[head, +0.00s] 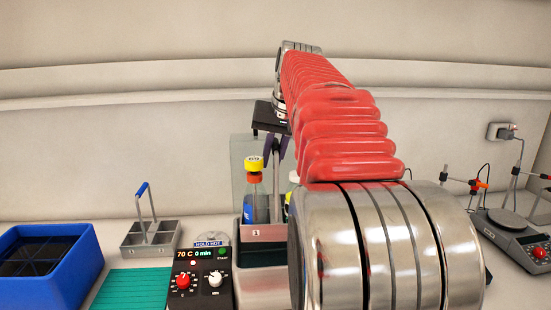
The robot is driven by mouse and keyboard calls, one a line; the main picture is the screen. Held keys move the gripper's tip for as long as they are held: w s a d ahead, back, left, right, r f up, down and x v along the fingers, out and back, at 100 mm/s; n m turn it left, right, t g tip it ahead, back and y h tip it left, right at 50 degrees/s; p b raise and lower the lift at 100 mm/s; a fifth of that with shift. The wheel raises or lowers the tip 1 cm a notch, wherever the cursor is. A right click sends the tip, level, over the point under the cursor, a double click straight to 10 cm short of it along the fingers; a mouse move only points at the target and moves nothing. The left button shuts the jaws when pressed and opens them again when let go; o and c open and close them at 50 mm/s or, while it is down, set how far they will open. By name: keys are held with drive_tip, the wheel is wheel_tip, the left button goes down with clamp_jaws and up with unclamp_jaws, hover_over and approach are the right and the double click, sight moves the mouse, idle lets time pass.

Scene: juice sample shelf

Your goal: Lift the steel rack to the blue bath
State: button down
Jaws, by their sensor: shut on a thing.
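My arm hides the rack's right part. The rack is at the bath with the 70 C control panel (200,272); I cannot tell whether its base is clear of that bath. The blue bath (86,262), an open box with a dark interior, stands at the far left.
A grey divided caddy (134,250) with a blue handle and a green ribbed mat (133,288) lie between the two baths. A clear panel (238,162) stands behind the rack. A stirrer plate (520,236) with stands is at the right. The wall is close behind.

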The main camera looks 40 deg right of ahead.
drive_tip(key=w+a+f, duration=0.2)
drive_tip(key=w+a, duration=0.5)
drive_tip(key=a, duration=0.3)
idle(1.5)
drive_tip(key=shift+w+a, duration=0.1)
drive_tip(key=shift+a, duration=0.15)
drive_tip(key=w+a, duration=0.7)
drive_tip(key=a, duration=0.4)
drive_tip(key=shift+w+a, duration=0.15)
drive_tip(key=shift+w, duration=0.15)
idle(1.4)
drive_tip(key=shift+w+a, duration=0.1)
